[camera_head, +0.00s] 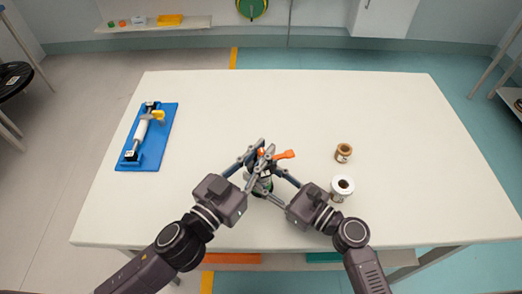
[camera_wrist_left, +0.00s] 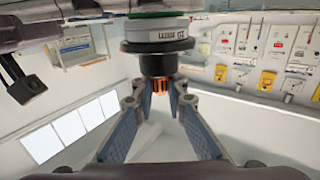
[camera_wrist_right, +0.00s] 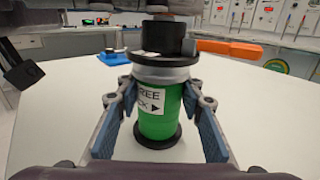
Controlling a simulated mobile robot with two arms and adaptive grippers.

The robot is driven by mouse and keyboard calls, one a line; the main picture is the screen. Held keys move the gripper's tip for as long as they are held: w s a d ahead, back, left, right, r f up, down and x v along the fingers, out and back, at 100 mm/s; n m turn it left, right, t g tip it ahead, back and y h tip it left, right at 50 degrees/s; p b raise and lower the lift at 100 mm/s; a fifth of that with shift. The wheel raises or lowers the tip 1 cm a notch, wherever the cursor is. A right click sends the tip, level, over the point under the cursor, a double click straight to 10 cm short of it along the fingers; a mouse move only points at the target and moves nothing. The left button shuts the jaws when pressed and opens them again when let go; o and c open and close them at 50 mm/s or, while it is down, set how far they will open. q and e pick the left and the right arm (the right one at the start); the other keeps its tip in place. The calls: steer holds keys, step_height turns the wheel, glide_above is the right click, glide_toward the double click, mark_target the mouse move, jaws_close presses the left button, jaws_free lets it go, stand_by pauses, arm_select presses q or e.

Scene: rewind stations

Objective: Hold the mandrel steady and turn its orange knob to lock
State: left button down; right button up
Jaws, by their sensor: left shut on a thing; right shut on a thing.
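The mandrel (camera_wrist_right: 160,105) has a green body, black flanges and a label reading FREE and partly hidden LOCK text. It stands upright near the table's front middle and is mostly hidden by my grippers in the head view. My right gripper (camera_wrist_right: 160,98) is shut on its body, one finger on each side.
A brown spool (camera_head: 343,152) and a white roll (camera_head: 342,186) stand to the right. A blue tray (camera_head: 165,130) with a roller lies at left. The far table (camera_head: 290,100) is clear.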

arm_select(q)
steer(key=shift+d+r+n+t+y, duration=0.15)
steer(key=shift+n+t+y, duration=0.95)
steer(key=shift+n+y, duration=0.8)
steer(key=shift+y, duration=0.6)
steer(key=c, duration=1.9)
jaws_free()
steer(key=shift+s+f, duration=0.1)
steer(key=shift+f, duration=0.1)
steer(key=shift+s+a, duration=0.3)
steer(key=shift+s, duration=0.25)
steer(key=v, duration=1)
steer(key=shift+s+a, duration=0.15)
steer(key=shift+s, duration=0.2)
